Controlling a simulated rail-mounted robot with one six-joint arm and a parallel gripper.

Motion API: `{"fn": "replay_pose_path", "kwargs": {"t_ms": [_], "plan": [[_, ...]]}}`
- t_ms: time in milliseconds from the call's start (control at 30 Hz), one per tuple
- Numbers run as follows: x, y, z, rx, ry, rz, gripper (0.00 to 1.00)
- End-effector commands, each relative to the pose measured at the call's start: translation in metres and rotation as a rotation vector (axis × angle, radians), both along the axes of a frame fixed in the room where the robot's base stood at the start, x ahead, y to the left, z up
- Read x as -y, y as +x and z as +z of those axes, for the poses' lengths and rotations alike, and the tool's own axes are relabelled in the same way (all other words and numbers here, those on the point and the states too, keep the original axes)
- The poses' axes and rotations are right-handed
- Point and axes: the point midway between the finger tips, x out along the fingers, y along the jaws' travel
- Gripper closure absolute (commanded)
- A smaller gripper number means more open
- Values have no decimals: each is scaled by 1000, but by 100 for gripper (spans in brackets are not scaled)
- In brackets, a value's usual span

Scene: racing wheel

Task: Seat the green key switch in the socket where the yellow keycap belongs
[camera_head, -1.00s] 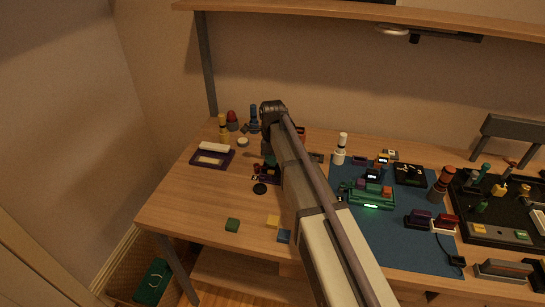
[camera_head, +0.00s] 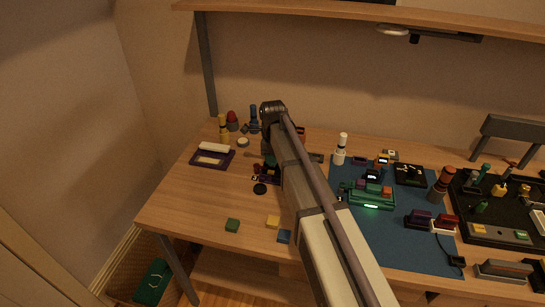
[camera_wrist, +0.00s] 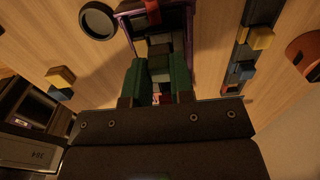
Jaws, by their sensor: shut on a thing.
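My gripper (camera_wrist: 159,80) is shut on a small dark, olive-looking block (camera_wrist: 159,66), which appears to be the green key switch. Its green-sided fingers stand on either side of the block. The gripper is low over a purple-edged holder (camera_wrist: 123,28), and cannot be told as seated or just above it. The holder also shows in the head view (camera_head: 262,179), partly behind my arm. The socket under the block is hidden.
A black disc (camera_head: 260,189) lies beside the holder. A purple tray (camera_head: 212,156) and several upright bottles stand to the back left. A blue mat (camera_head: 400,241) with electronics is on the right. The table's front left is mostly clear.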

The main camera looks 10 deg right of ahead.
Motion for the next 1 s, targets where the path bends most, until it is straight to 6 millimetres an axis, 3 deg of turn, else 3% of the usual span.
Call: {"fn": "replay_pose_path", "kwargs": {"t_ms": [1000], "plan": [[0,0,-23,0,0,0,100]]}}
